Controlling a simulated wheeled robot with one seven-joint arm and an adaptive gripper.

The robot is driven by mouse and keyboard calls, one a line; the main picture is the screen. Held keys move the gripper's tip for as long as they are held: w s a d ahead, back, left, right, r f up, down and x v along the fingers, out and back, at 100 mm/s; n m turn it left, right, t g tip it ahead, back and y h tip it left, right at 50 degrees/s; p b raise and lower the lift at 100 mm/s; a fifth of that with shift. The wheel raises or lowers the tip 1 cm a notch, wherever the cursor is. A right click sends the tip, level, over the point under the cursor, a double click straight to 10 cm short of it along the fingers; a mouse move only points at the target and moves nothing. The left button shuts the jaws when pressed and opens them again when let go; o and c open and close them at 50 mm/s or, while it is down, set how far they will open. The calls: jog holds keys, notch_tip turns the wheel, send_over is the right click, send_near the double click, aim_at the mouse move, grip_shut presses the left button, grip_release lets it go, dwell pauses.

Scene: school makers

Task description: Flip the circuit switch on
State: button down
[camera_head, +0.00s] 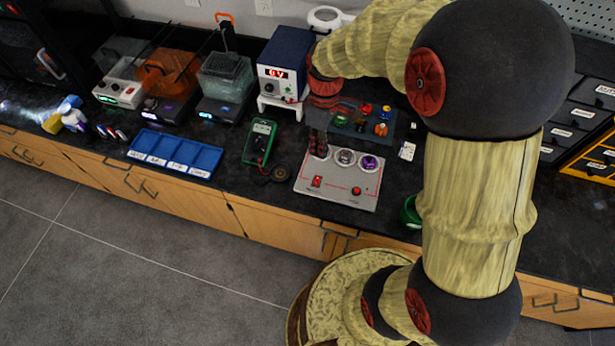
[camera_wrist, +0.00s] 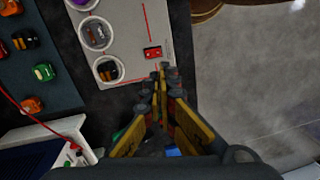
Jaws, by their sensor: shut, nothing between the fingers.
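The grey circuit board (camera_head: 335,190) lies flat on the black bench with a red switch (camera_head: 316,181) at its front left and a small round red part (camera_head: 356,191) at its front right. My gripper (camera_head: 318,155) points down over the board's left side, behind the red switch. In the wrist view the closed fingertips (camera_wrist: 161,72) are just short of the red switch (camera_wrist: 152,53); contact cannot be told. The fingers are shut and empty. Round holders stand along the board's back, the left one mostly hidden by my gripper in the head view. The switch's position is too small to tell.
A tray of coloured parts (camera_head: 372,121) sits behind the board. A power supply (camera_head: 285,62) stands at the back, a green multimeter (camera_head: 259,142) lies to the left, and a blue tray (camera_head: 175,152) is farther left. A green container (camera_head: 411,212) stands right of the board.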

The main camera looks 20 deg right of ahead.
aim_at(316, 181)
jog(key=shift+n, duration=0.8)
jog(key=f+b, duration=0.1)
jog(key=f, duration=0.3)
jog(key=s+f+b, duration=0.1)
jog(key=f+b, duration=0.1)
jog(key=f, duration=0.3)
jog(key=a+f+b, duration=0.1)
jog(key=f, duration=0.3)
jog(key=shift+s+f, duration=0.2)
jog(key=shift+f, duration=0.15)
jog(key=shift+f, duration=0.1)
jog(key=shift+s+a+f, duration=0.1)
jog(key=shift+s+f, duration=0.05)
jog(key=shift+f, duration=0.2)
jog(key=shift+w+d+r, duration=0.3)
jog(key=shift+w+d, duration=0.2)
jog(key=shift+w, duration=0.1)
